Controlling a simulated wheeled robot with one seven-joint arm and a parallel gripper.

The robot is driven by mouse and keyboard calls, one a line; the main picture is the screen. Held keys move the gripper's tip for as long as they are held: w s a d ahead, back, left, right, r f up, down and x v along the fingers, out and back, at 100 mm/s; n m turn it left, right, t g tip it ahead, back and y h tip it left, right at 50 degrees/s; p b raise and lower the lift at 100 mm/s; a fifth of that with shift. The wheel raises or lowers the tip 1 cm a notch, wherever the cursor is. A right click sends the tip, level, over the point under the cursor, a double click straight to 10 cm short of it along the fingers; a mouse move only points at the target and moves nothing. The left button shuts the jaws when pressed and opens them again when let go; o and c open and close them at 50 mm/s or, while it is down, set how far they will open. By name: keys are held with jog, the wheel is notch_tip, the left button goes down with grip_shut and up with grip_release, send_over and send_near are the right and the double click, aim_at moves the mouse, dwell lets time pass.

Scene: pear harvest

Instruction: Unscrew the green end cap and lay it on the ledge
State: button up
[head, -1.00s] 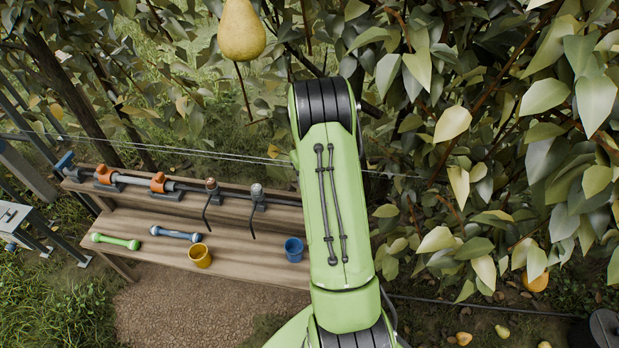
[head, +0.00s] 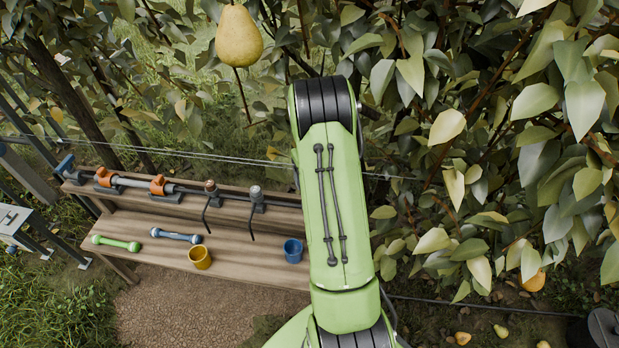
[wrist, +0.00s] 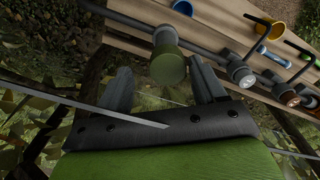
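The green end cap (wrist: 167,66) sits on the end of the grey pipe (wrist: 130,20) in the wrist view. It lies between the two fingers of my gripper (wrist: 163,80). The fingers stand apart with a visible gap to the cap on each side, so my gripper is open. In the head view my own arm hides the cap and the gripper. The wooden ledge (head: 160,258) runs below the pipe, and its right part is behind my arm.
On the ledge are a green dumbbell-shaped tool (head: 116,243), a blue one (head: 176,236), a yellow cup (head: 200,257) and a blue cup (head: 293,251). Valves with orange parts (head: 157,186) line the pipe. A pear (head: 239,37) and dense leaves hang above and right.

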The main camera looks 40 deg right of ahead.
jog(key=shift+w+a+f, duration=0.15)
